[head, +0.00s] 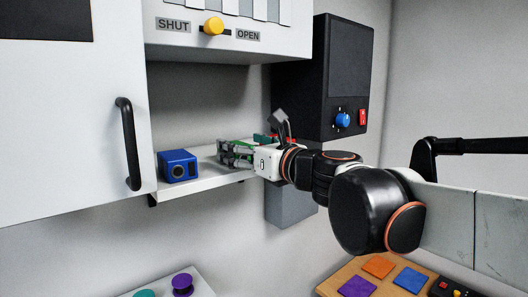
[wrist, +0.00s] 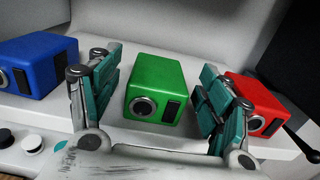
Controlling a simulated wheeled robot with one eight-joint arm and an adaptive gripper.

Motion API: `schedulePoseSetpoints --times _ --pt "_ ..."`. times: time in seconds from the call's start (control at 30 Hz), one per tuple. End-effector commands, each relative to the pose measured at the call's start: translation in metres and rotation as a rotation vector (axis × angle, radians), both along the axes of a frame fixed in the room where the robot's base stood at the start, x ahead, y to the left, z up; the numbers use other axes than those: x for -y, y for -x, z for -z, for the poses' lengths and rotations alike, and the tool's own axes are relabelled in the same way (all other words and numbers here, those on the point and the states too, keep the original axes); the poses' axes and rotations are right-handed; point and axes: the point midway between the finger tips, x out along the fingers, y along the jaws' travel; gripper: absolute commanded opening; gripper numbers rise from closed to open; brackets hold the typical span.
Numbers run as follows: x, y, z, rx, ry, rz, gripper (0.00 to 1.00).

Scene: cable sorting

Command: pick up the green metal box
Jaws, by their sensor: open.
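The green metal box (wrist: 158,82) sits on the shelf in the middle of the wrist view. It has a round dark lens-like disc and a dark panel on its front. My gripper (wrist: 160,98) is open, with one finger on each side of the box; I cannot tell whether either finger touches it. In the head view my gripper (head: 236,153) reaches over the shelf and hides most of the green box (head: 239,143), of which only slivers show.
A blue box (head: 177,165) stands left on the white shelf (head: 200,184). A red box (wrist: 256,104) stands close beside my right finger in the wrist view. A black panel (head: 345,75) with a blue knob hangs at right, and a white cabinet (head: 75,120) is at left.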

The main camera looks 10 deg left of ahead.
Motion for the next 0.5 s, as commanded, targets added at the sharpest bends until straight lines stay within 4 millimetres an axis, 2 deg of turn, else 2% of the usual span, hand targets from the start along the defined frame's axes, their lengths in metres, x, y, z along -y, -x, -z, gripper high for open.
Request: schedulePoseSetpoints --times 0.3,0.5 --pt "-0.0038 -0.0028 0.0004 0.000 0.000 0.000 0.72" --pt "-0.0037 -0.0026 0.0003 0.000 0.000 0.000 0.26"
